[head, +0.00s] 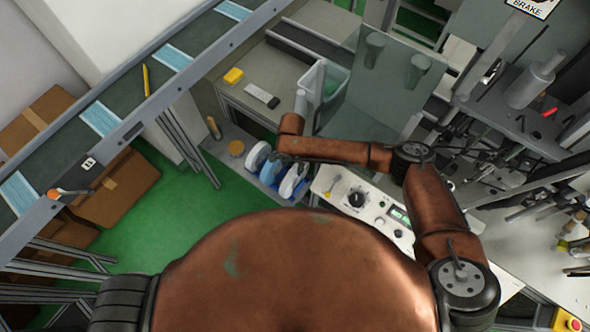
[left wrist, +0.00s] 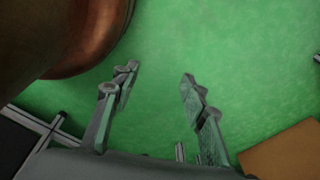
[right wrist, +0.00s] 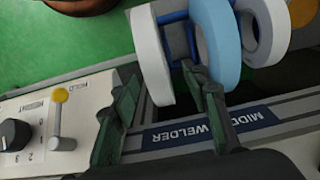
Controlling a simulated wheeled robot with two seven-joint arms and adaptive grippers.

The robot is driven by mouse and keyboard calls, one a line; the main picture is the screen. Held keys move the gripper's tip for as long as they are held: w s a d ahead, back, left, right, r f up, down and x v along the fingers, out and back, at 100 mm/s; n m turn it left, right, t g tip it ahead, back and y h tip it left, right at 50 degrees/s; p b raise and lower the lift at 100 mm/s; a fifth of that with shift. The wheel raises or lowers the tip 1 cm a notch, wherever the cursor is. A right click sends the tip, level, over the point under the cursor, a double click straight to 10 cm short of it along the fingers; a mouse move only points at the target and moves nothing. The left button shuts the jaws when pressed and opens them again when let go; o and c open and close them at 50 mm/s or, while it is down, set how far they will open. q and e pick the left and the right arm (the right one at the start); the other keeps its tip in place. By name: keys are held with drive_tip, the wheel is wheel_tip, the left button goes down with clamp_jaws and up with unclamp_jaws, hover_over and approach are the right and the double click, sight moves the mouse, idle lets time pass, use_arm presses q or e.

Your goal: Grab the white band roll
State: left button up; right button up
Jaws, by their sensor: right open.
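In the head view, a white band roll (head: 293,181) stands beside the control panel, with a blue roll (head: 268,171) and another white roll (head: 257,156) farther left. My right gripper (head: 280,160) is at these rolls, partly hidden by its arm. In the right wrist view, my right gripper (right wrist: 158,80) is open, with the near white band roll (right wrist: 151,56) between its fingers in the picture. One finger shows at the gap beside the blue roll (right wrist: 219,38); contact is unclear. My left gripper (left wrist: 158,76) is open and empty above the green floor.
The control panel (head: 372,206) with knobs and a yellow-tipped lever (right wrist: 59,108) lies close to my right gripper. An orange roll (right wrist: 303,11) is beyond the far white roll. A conveyor with blue masks (head: 98,118) runs along the left. Cardboard boxes (head: 117,187) stand below it.

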sight(295, 170)
wheel_tip(295, 170, down, 3)
drive_tip(key=shift+s+d+r, duration=0.1)
drive_tip(key=shift+d+r, duration=0.05)
drive_tip(key=shift+d+f, duration=0.15)
drive_tip(key=shift+f, duration=0.45)
drive_tip(key=shift+d+f, duration=0.15)
drive_tip(key=shift+f, duration=0.4)
wheel_tip(295, 170, down, 2)
drive_tip(key=shift+f, duration=0.15)
drive_tip(key=c, duration=0.7)
clamp_jaws()
use_arm(q)
drive_tip(key=shift+s+a+f, duration=0.1)
drive_tip(key=shift+s+f, duration=0.1)
drive_tip(key=shift+s, duration=0.7)
drive_tip(key=shift+s+a+f, duration=0.1)
drive_tip(key=shift+s+f, duration=0.05)
drive_tip(key=shift+s, duration=0.7)
